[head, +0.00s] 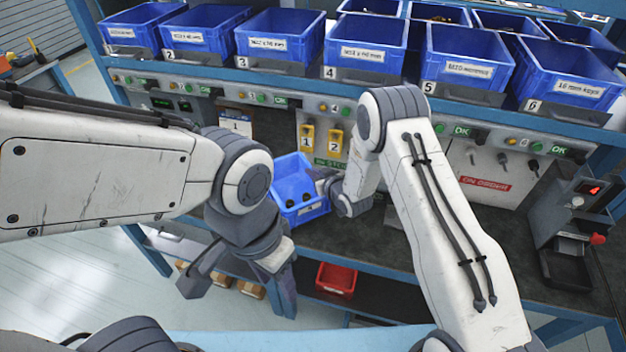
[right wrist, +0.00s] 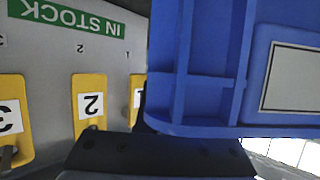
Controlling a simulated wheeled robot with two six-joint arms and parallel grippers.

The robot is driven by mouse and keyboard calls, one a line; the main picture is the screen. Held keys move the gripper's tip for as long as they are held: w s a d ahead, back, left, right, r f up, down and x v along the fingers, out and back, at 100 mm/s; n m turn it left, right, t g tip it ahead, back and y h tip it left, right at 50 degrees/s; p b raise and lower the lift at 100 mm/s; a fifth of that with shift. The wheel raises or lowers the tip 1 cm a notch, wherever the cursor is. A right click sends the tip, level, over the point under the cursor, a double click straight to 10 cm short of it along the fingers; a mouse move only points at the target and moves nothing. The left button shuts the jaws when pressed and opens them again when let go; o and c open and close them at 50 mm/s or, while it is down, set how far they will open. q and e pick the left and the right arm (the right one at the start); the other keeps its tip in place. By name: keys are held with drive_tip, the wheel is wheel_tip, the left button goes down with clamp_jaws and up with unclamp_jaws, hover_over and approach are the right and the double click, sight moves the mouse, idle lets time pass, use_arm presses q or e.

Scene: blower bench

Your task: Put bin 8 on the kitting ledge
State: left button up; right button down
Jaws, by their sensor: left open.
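A blue bin (head: 317,208) with a white label and a few dark items inside is over the dark bench, in front of the yellow tags. Its number is not readable, so I cannot tell whether it is bin 8. My right gripper (head: 338,190) is at its right side and appears shut on its wall; the fingertips are mostly hidden. In the right wrist view the bin (right wrist: 195,65) fills the middle, close against the dark gripper. My left gripper (head: 232,280) is open and empty, low in front of the bench. I cannot clearly identify the kitting ledge.
Blue bins numbered 1 to 6, such as bin 4 (head: 365,45), fill the front shelf row, with more behind. Yellow tags (head: 307,138) hang on the panel. A red bin (head: 336,280) sits below the bench. A device (head: 575,210) stands right. The dark bench right of centre looks clear.

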sight(294, 189)
wheel_tip(294, 189, down, 3)
drive_tip(key=shift+f+p, duration=0.15)
drive_tip(key=shift+p, duration=0.35)
drive_tip(key=shift+w+f+p, duration=0.15)
drive_tip(key=shift+f+p, duration=0.05)
drive_tip(key=shift+p, duration=0.1)
drive_tip(key=shift+f, duration=0.3)
drive_tip(key=shift+f, duration=0.15)
drive_tip(key=c, duration=1)
unclamp_jaws()
drive_tip(key=shift+c, duration=0.2)
